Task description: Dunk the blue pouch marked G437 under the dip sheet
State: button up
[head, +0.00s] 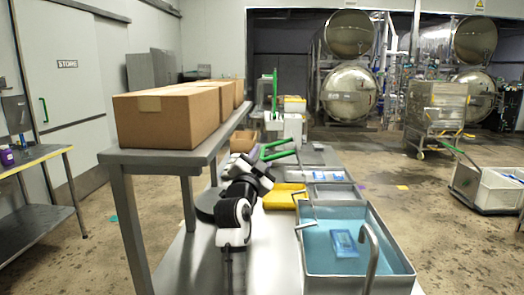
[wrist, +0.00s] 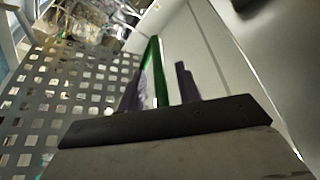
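A blue pouch (head: 343,242) lies in the steel basin (head: 308,266) of light blue water at front right. Its marking is too small to read, and I cannot tell whether it floats or is submerged. My gripper (head: 280,150) is beyond the basin, over the far part of the bench, away from the pouch. In the wrist view its two fingers (wrist: 160,88) stand apart. A thin green bar (wrist: 160,72) shows between them, with no clear contact. The pouch is not in the wrist view.
A curved metal pipe (head: 371,250) rises at the basin's edge. A yellow tray (head: 283,198) and a grey tray (head: 340,192) lie behind it. Cardboard boxes (head: 165,118) stand on a raised shelf at left. A perforated grey surface (wrist: 75,95) fills the wrist view's left.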

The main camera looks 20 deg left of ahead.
jog(key=shift+w+r, duration=0.15)
jog(key=shift+w, duration=0.4)
grip_shut()
jog(key=shift+d, duration=0.1)
